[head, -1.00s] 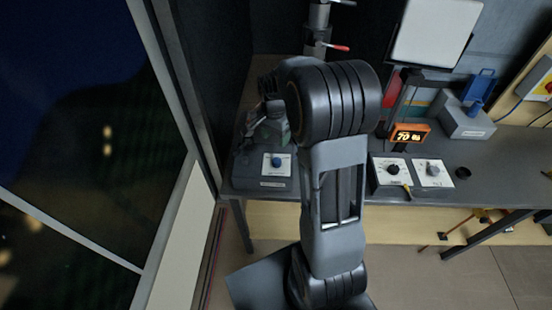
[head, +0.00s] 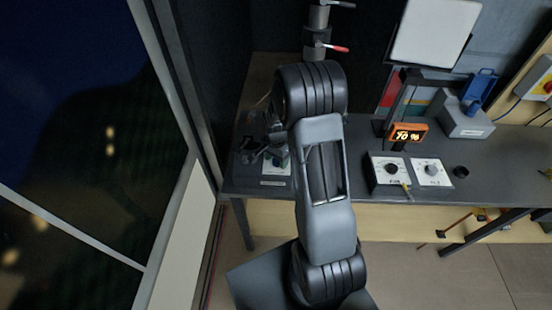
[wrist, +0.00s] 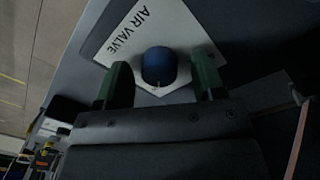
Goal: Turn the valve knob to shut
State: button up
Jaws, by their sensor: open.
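The valve knob (wrist: 158,66) is blue and round, on a white plate (wrist: 122,30) marked "AIR VALVE" in the wrist view. A small pale mark shows on the knob's lower edge. My gripper (wrist: 162,78) is open, with one green finger on each side of the knob and gaps visible between. I cannot tell how deep the fingertips reach. In the head view my gripper (head: 266,150) is over the valve box (head: 262,182) at the bench's left end. It hides most of the plate, and the knob is hard to make out there.
A two-dial box (head: 410,172) and an orange display (head: 407,134) stand on the bench to the right. A grey box with a blue top (head: 464,118) stands farther back. A pole with a red-tipped lever (head: 318,42) rises behind my arm. A dark wall borders the left.

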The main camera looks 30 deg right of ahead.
jog(key=shift+c, duration=0.3)
jog(key=c, duration=0.9)
jog(key=n+b, duration=0.2)
jog(key=n, duration=0.2)
jog(key=shift+f, duration=0.1)
jog(key=n+b, duration=0.1)
jog(key=n, duration=0.3)
jog(key=shift+n+b, duration=0.3)
jog(key=shift+b, duration=0.1)
jog(key=n+b, duration=0.1)
jog(key=n, duration=0.3)
jog(key=shift+n+t+b, duration=0.3)
jog(key=shift+n+b, duration=0.15)
jog(key=shift+n, duration=2.15)
